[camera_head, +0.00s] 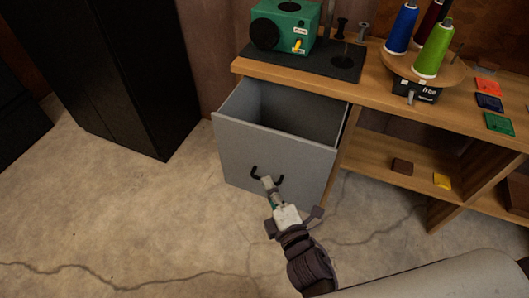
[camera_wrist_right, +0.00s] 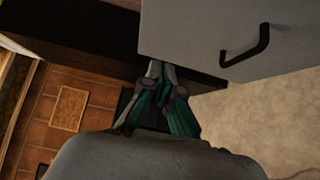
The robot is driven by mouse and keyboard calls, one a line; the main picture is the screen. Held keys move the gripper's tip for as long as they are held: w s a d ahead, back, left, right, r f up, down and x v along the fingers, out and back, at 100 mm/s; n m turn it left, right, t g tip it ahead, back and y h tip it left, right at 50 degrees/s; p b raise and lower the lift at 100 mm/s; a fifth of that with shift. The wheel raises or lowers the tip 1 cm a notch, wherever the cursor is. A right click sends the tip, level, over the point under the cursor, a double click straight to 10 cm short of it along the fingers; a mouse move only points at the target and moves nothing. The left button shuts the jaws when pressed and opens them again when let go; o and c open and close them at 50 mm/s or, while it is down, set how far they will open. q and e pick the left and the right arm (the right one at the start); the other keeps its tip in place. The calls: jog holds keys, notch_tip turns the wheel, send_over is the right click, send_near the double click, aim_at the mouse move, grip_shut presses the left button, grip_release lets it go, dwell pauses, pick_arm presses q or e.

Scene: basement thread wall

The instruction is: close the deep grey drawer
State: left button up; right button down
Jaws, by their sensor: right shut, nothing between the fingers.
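The deep grey drawer (camera_head: 240,150) stands pulled out of the wooden bench in the head view, and its inside looks empty. A dark bar handle (camera_head: 281,180) is on its front. My right gripper (camera_head: 268,182) is shut in front of the drawer face, at the handle in this view. In the right wrist view the drawer front (camera_wrist_right: 200,28) fills the top, with the handle (camera_wrist_right: 246,47) to the right of my shut fingertips (camera_wrist_right: 163,68). The fingertips are near the front's lower edge; I cannot tell whether they touch it. My left gripper is not in view.
The bench top (camera_head: 385,80) holds a green machine (camera_head: 284,25) on a dark mat, a thread stand (camera_head: 410,90) with spools, and coloured cards. A shelf (camera_head: 380,160) lies right of the drawer. A black cabinet (camera_head: 125,70) stands left, with free floor between.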

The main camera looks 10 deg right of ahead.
send_near(257, 140)
jog(key=w+a, duration=0.2)
jog(key=a, duration=0.1)
jog(key=w, duration=0.1)
jog(key=w+d, duration=0.1)
jog(key=w, duration=0.1)
jog(key=shift+w+d+r, duration=0.1)
jog(key=shift+w, duration=0.05)
jog(key=shift+w+d, duration=0.3)
jog(key=shift+w, duration=0.1)
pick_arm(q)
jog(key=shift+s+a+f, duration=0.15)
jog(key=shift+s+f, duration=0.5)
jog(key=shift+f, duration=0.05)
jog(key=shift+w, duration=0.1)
